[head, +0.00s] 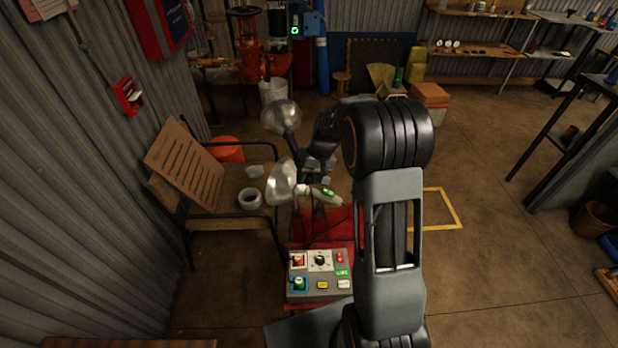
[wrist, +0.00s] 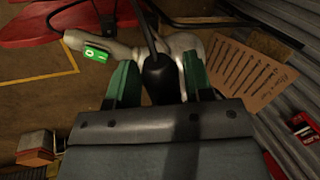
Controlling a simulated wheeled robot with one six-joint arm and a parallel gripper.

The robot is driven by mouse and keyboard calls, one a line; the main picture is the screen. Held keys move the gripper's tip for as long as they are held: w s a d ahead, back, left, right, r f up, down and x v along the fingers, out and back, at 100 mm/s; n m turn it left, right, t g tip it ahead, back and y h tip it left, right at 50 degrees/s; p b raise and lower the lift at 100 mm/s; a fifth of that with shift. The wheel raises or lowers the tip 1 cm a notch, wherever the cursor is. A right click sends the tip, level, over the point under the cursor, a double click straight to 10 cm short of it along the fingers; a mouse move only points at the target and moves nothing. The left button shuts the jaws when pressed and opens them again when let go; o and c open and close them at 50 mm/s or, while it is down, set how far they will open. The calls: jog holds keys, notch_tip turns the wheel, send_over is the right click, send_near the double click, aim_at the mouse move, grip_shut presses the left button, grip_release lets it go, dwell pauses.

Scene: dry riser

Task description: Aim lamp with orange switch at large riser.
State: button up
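My gripper (wrist: 160,80) has its green fingers on either side of a black lamp handle (wrist: 158,72), with no clear gap seen. In the head view my dark gripper (head: 318,165) is beside two lamps. The upper lamp (head: 282,115) has a clear round head on a black neck, facing up and left. The lower lamp (head: 281,181) has a silvery head facing left and a pale body with a green switch (head: 328,192); that switch also shows in the wrist view (wrist: 95,54). No orange switch can be made out on either lamp. Red riser pipes (head: 247,45) stand at the back wall; which is large is unclear.
A control box (head: 320,275) with coloured switches sits on a red stand below the lamps. A white bucket (head: 272,91) is near the pipes.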

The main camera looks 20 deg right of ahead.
jog(key=shift+o, duration=1.4)
jog(key=shift+f, duration=0.1)
jog(key=v, duration=1.4)
jog(key=shift+p, duration=0.3)
jog(key=s+a+r+t+h+p, duration=0.1)
jog(key=s+a+p, duration=0.1)
jog(key=s, duration=0.8)
jog(key=s+a+r+t+h+p, duration=0.2)
jog(key=s+a, duration=0.3)
jog(key=s, duration=0.5)
jog(key=shift+s+r+h, duration=0.25)
jog(key=shift+s+h, duration=0.05)
